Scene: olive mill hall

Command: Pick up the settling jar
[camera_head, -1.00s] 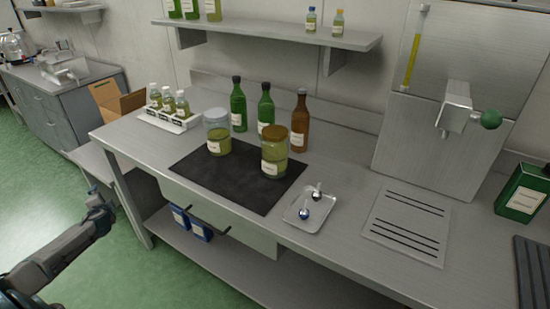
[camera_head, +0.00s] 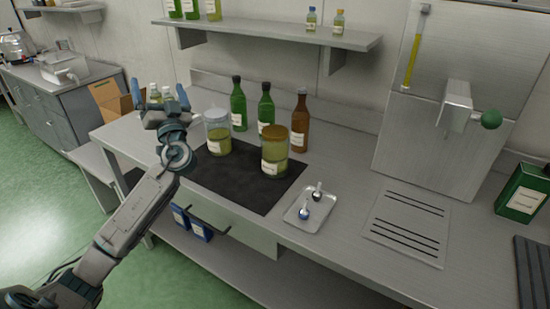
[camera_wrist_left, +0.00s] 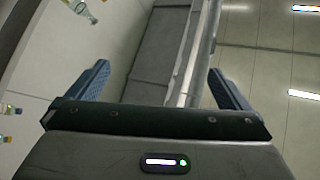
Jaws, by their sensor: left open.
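Two glass jars with pale labels and yellow-green contents stand upright on a dark mat (camera_head: 243,187). One jar (camera_head: 217,133) has a pale lid and stands at the back left. The other jar (camera_head: 275,152) has a brown lid and stands nearer the front right. I cannot tell which is the settling jar. My left gripper (camera_head: 161,95) is open and empty, pointing up, left of the pale-lidded jar and apart from it. Its spread fingers also show in the left wrist view (camera_wrist_left: 162,85), with no jar between them. My right gripper is out of view.
Two green bottles (camera_head: 239,108) (camera_head: 265,108) and a brown bottle (camera_head: 300,122) stand behind the jars. A small tray (camera_head: 325,211) lies right of the mat. A shelf (camera_head: 270,35) overhangs the back of the bench. The mat's front is clear.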

